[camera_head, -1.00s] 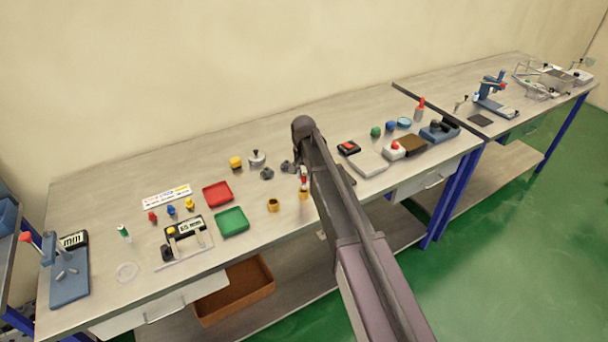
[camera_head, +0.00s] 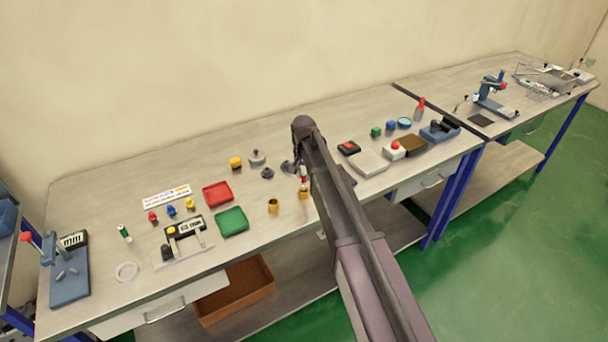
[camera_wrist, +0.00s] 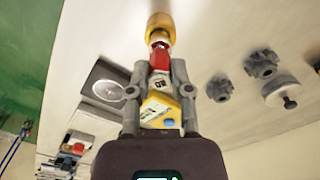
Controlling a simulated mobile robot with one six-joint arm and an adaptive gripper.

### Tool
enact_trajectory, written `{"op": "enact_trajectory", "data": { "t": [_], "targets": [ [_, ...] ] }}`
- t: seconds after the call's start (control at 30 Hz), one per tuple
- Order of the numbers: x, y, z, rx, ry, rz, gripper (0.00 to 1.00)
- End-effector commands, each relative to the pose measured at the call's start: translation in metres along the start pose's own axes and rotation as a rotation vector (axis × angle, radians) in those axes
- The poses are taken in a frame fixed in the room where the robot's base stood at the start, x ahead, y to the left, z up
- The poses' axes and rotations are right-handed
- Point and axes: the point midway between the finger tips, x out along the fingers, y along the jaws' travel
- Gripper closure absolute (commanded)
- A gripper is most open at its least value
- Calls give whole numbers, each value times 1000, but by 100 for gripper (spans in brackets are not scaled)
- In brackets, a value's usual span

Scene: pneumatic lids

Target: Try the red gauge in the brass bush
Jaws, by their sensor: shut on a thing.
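My gripper (camera_wrist: 160,85) is shut on the red gauge (camera_wrist: 159,59), with a pale label and yellow part between the fingers. In the head view my gripper (camera_head: 301,165) is partly hidden by my arm, and the gauge (camera_head: 304,174) shows below it. The gauge's metal tip meets a brass bush (camera_wrist: 160,24) in the wrist view; I cannot tell how deep it sits. That bush (camera_head: 304,194) stands near the bench's front edge in the head view. A second brass-coloured bush (camera_head: 273,206) stands to its left.
A green tray (camera_head: 232,221) and a red tray (camera_head: 217,194) lie left of the bushes. Dark gears (camera_wrist: 262,64) and a knobbed metal weight (camera_wrist: 284,92) are right in the wrist view. A grey scale (camera_head: 368,163) stands right of my arm.

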Motion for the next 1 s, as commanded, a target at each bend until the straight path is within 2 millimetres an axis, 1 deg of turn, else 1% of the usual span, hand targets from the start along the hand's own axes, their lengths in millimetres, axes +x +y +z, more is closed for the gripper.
{"op": "enact_trajectory", "data": {
  "t": [1.0],
  "targets": [
    [6,0,0,0,0,0,100]
  ]
}}
